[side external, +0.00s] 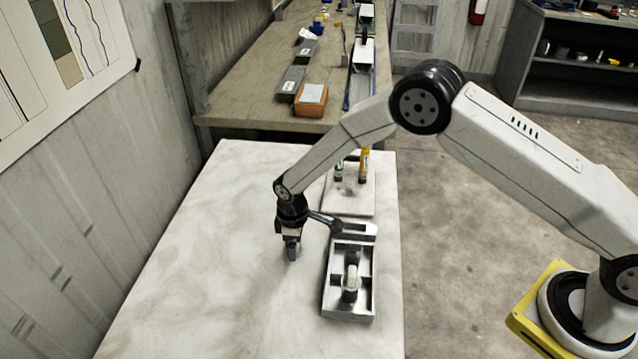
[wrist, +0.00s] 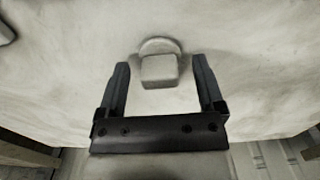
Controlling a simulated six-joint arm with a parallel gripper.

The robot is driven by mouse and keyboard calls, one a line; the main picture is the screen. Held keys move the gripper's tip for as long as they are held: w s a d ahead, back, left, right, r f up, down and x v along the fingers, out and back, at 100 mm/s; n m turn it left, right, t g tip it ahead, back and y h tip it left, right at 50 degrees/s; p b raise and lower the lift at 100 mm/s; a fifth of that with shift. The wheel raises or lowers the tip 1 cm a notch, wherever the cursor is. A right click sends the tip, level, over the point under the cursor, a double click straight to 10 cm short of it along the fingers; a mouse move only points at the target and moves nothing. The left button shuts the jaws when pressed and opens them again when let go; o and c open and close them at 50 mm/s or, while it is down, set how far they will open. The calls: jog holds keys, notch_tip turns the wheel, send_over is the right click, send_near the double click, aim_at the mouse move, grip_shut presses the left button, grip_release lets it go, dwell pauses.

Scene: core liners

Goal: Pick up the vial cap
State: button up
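The vial cap appears to be the pale, off-white piece (wrist: 159,70) on the white marbled table, with a blocky near part and a rounded disc behind it. In the wrist view, my gripper (wrist: 160,62) is open, with one dark finger on each side of the piece. Gaps show between the piece and both fingers, so neither appears to touch it. In the side view, my gripper (side external: 292,252) points down close to the tabletop, left of the metal tray. I cannot make out the pale piece there; the gripper seems to hide it.
A metal compartment tray (side external: 327,294) holds a white and dark item (side external: 351,284). Behind it, a pale board (side external: 352,203) carries small vials, one yellow (side external: 364,163). The white table (side external: 200,270) is clear on the left. A brown box (side external: 311,101) sits on the bench beyond.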

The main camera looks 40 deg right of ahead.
grip_shut()
jog(key=shift+r, duration=0.15)
jog(key=shift+r, duration=0.5)
jog(key=s+d+r, duration=0.3)
jog(key=s+r, duration=0.8)
jog(key=s, duration=0.2)
jog(key=shift+s+d+r, duration=0.3)
jog(key=shift+r, duration=0.05)
jog(key=shift+w+d+r, duration=0.15)
jog(key=shift+w+d, duration=0.2)
jog(key=shift+d, duration=0.3)
jog(key=shift+w+d+r, duration=0.2)
jog(key=shift+w+d, duration=0.2)
jog(key=shift+d, duration=0.3)
jog(key=shift+w+d+r, duration=0.15)
jog(key=shift+w+d, duration=0.2)
jog(key=shift+d, duration=0.3)
